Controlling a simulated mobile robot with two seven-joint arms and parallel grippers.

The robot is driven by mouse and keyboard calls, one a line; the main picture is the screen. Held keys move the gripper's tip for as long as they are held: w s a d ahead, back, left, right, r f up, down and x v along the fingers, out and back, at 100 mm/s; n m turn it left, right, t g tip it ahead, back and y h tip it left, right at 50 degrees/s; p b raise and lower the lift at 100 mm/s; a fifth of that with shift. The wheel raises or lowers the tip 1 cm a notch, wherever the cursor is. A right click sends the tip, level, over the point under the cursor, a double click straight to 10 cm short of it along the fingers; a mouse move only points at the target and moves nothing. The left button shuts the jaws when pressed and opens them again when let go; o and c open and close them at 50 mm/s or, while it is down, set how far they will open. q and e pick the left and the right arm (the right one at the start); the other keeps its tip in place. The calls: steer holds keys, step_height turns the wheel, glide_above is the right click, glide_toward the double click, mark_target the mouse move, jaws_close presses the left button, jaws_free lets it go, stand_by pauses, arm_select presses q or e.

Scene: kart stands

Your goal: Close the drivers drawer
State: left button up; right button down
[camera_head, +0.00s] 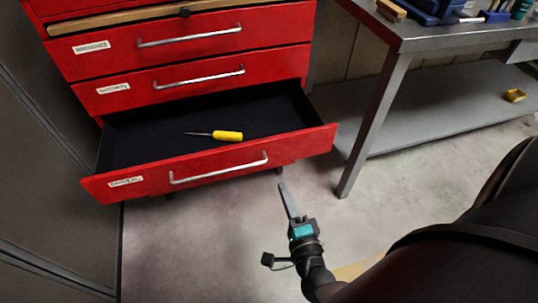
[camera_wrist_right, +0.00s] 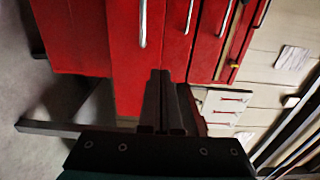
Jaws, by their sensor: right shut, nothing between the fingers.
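The drivers drawer (camera_head: 215,165) is the lowest drawer of the red cabinet and stands pulled out. Its red front has a silver bar handle and a white label, whose text is too small to read surely. A screwdriver with a yellow handle (camera_head: 228,135) lies on the drawer's black floor. My right gripper (camera_head: 284,188) is in front of the drawer, below and right of its handle, apart from it. Its fingers are shut and empty. In the right wrist view the shut fingers (camera_wrist_right: 163,100) point toward the red drawer fronts. My left gripper is not in view.
Two upper red drawers (camera_head: 190,80) are shut. A metal workbench (camera_head: 420,35) stands at the right, its leg near the drawer's right end, with a lower shelf (camera_head: 440,110) holding a small yellow item (camera_head: 515,95). A grey panel (camera_head: 50,180) borders the left. The floor in front is clear.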

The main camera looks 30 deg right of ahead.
mark_target(265, 143)
steer(key=b+x, duration=0.3)
steer(key=x, duration=0.9)
steer(key=shift+w+a, duration=0.1)
steer(key=shift+w, duration=0.05)
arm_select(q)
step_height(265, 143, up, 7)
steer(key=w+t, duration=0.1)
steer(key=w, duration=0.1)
arm_select(e)
steer(key=shift+w, duration=0.6)
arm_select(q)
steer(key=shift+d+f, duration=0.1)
arm_select(e)
steer(key=shift+w, duration=0.1)
